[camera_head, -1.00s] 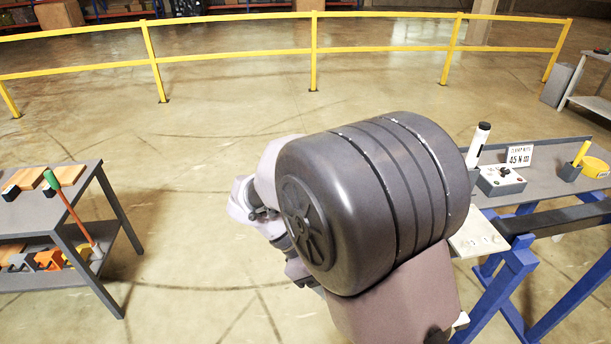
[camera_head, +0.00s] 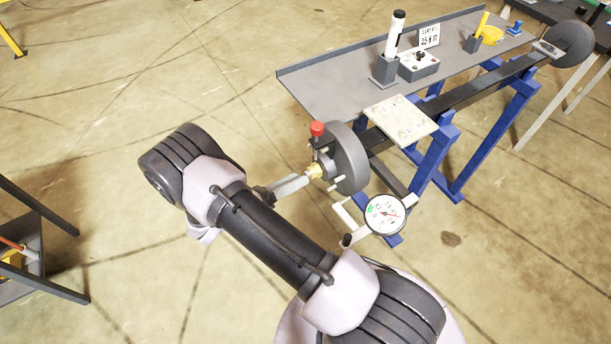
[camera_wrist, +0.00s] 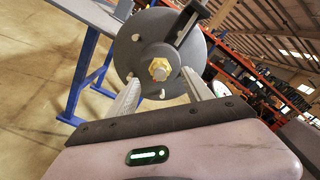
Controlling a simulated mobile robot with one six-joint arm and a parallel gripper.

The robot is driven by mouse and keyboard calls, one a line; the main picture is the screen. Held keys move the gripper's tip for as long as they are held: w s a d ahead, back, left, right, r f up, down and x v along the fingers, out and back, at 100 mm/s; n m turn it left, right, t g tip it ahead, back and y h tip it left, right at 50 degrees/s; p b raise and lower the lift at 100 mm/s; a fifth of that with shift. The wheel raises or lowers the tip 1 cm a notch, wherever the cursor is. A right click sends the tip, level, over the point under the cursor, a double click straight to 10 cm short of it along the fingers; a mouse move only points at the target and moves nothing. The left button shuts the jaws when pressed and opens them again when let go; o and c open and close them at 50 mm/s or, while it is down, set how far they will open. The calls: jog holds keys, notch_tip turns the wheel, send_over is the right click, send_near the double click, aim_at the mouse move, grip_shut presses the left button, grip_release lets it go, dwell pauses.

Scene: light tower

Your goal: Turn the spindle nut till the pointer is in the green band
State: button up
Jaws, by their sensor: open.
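The brass spindle nut (camera_head: 316,171) sits at the centre of a dark grey round disc (camera_head: 350,160) at the bench's near end. In the wrist view the nut (camera_wrist: 159,69) is in the middle, facing me. My gripper (camera_wrist: 160,78) is open, with one finger on either side below the nut; I cannot tell whether either touches it. In the head view the gripper (camera_head: 292,184) is just left of the nut. The white dial gauge (camera_head: 386,214) stands right of the disc. Its green band is on the left; the reddish pointer seems off it, too small to read exactly.
A red knob on a dark bracket (camera_head: 317,129) rises beside the disc. Several pale pegs stick out of the disc. A pale plate (camera_head: 400,119), a control box (camera_head: 418,66) and a white cylinder in a holder (camera_head: 394,36) are behind.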

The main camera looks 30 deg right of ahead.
aim_at(309, 173)
jog(key=d, duration=0.4)
jog(key=shift+w, duration=0.1)
grip_shut()
jog(key=shift+m, duration=0.3)
